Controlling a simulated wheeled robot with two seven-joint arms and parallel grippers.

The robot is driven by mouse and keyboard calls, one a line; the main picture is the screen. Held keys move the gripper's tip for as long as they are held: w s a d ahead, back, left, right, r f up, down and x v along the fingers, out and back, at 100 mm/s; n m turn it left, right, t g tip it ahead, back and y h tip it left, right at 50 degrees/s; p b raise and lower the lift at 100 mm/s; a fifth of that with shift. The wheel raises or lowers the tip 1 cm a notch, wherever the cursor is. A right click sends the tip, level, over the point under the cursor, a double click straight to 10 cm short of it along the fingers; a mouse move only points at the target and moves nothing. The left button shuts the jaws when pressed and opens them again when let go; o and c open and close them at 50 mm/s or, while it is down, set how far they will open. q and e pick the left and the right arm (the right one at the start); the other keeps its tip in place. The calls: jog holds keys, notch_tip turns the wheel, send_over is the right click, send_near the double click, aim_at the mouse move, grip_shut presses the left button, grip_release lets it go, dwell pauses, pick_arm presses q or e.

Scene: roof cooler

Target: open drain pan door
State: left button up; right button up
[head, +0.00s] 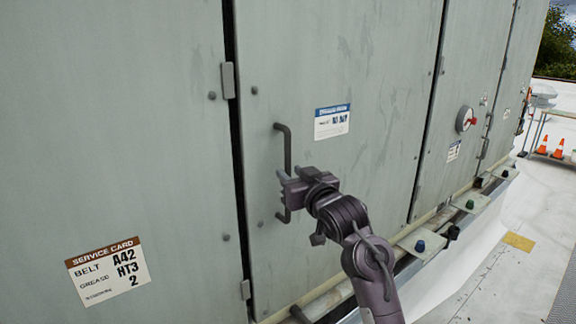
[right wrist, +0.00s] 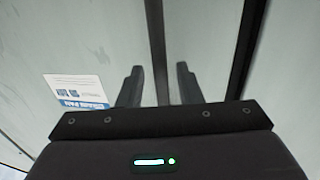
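The drain pan door (head: 350,60) is a pale grey-green panel with a blue-and-white label (head: 331,121), and it looks closed. The label shows upside down in the right wrist view (right wrist: 80,90). A dark vertical bar handle (head: 287,150) stands near the door's left edge. My right gripper (head: 284,184) is at the handle's lower half and hides part of it. In the right wrist view its two fingers are spread, with the handle (right wrist: 156,45) between them and a visible gap on each side. My left gripper is not in view.
A left panel (head: 110,150) carries a service card (head: 108,271), with a dark seam and hinge (head: 228,80) beside the door. Right of the door is a panel with a red-handled round switch (head: 465,119). Brackets line the base. Orange cones (head: 542,145) stand far right on the white roof.

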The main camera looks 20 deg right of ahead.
jog(key=shift+w+a+p, duration=0.25)
jog(key=shift+w+p, duration=0.05)
jog(key=shift+w, duration=0.95)
grip_shut()
